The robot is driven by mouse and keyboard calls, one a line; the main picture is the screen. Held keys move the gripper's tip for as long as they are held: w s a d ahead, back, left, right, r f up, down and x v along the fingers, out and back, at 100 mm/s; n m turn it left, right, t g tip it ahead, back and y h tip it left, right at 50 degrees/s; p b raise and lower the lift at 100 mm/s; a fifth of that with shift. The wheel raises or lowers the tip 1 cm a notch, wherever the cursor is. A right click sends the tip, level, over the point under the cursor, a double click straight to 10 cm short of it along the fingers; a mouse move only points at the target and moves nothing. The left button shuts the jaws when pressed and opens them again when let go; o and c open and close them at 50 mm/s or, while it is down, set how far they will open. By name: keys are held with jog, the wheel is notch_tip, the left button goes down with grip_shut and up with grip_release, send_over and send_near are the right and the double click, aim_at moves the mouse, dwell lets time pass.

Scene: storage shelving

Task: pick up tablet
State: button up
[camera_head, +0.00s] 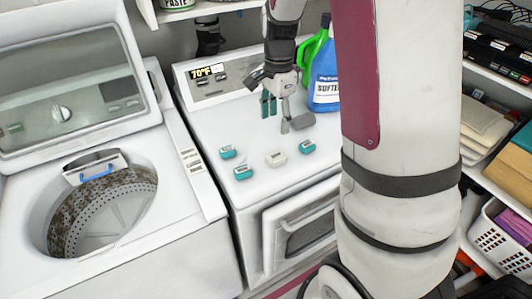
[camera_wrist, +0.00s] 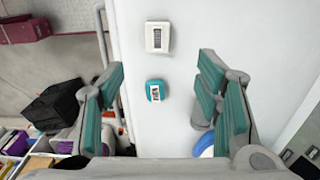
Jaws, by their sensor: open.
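Several small block-shaped tablets lie on the white dryer top in the head view. A teal tablet (camera_head: 227,152) is at the left, a second teal tablet (camera_head: 243,173) at the front, a white tablet (camera_head: 276,159) in the middle and a third teal tablet (camera_head: 307,147) at the right. My gripper (camera_head: 279,114) is open and empty above the dryer, behind the tablets. In the wrist view, a teal tablet (camera_wrist: 155,90) shows between the open fingers (camera_wrist: 160,76), apart from both. The white tablet (camera_wrist: 158,37) lies beyond the fingertips.
A blue softener bottle (camera_head: 325,84) and a green bottle (camera_head: 309,60) stand close to my gripper at the back of the dryer (camera_head: 206,118). An open washer (camera_head: 190,240) is to the left. Shelves with folded cloth (camera_head: 485,122) and a white basket (camera_head: 497,240) are to the right.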

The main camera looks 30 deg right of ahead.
send_over(276, 162)
notch_tip(276, 162, down, 8)
jog(key=shift+w+f+p, duration=0.1)
jog(key=shift+w+p, duration=0.05)
jog(key=shift+p, duration=0.25)
jog(key=f, duration=0.2)
jog(key=f+p, duration=0.1)
jog(key=f, duration=0.1)
jog(key=shift+s+f, duration=0.2)
jog(key=shift+f, duration=0.05)
jog(key=shift+w+f, duration=0.1)
jog(key=shift+f, duration=0.25)
jog(key=c, duration=1)
